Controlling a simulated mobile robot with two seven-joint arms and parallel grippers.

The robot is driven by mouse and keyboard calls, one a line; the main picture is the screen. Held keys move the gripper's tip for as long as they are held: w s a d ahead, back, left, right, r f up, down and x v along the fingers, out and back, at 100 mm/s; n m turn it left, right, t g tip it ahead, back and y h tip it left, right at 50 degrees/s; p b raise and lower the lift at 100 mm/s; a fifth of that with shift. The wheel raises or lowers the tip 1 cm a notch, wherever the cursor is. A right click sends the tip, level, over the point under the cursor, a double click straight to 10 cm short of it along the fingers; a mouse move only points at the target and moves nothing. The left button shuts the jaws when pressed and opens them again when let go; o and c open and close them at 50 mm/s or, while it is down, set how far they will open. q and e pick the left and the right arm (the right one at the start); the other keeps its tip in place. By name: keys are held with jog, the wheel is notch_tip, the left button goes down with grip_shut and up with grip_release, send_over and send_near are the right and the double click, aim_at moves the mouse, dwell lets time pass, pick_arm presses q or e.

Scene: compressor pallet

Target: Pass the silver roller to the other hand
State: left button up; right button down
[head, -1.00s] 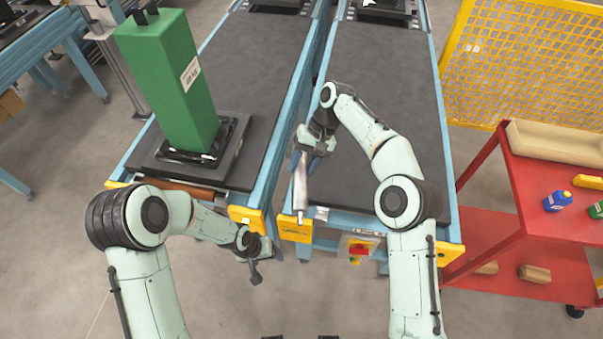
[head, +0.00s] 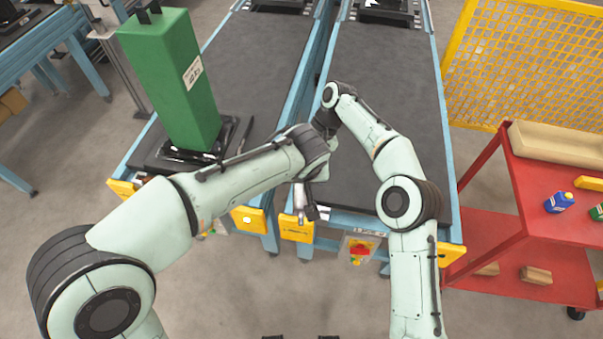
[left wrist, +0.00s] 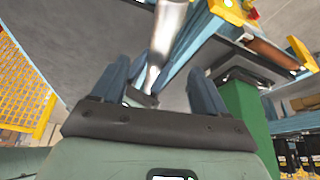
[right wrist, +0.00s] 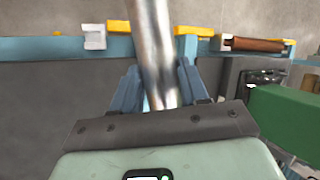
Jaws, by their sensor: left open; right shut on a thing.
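The silver roller (right wrist: 153,45) is held in my right gripper (right wrist: 160,88), whose fingers are shut on it in the right wrist view. In the head view my left arm hides most of the roller, and only a strip of it (head: 299,197) shows. In the left wrist view the roller (left wrist: 168,32) runs down from the top edge into the space between the fingers of my left gripper (left wrist: 161,74). The left fingers are spread apart, one on each side of the roller. I cannot tell whether either touches it.
A tall green block (head: 172,85) stands on the left conveyor. A brown roller (right wrist: 255,44) lies at that conveyor's near end. A red cart (head: 530,190) with bottles stands to the right, before a yellow mesh fence (head: 525,60).

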pick_arm(q)
jog(key=x, duration=1.1)
pick_arm(e)
jog(key=shift+r, duration=0.1)
pick_arm(q)
grip_shut()
jog(key=shift+r, duration=0.1)
pick_arm(e)
jog(key=shift+c, duration=2.4)
grip_release()
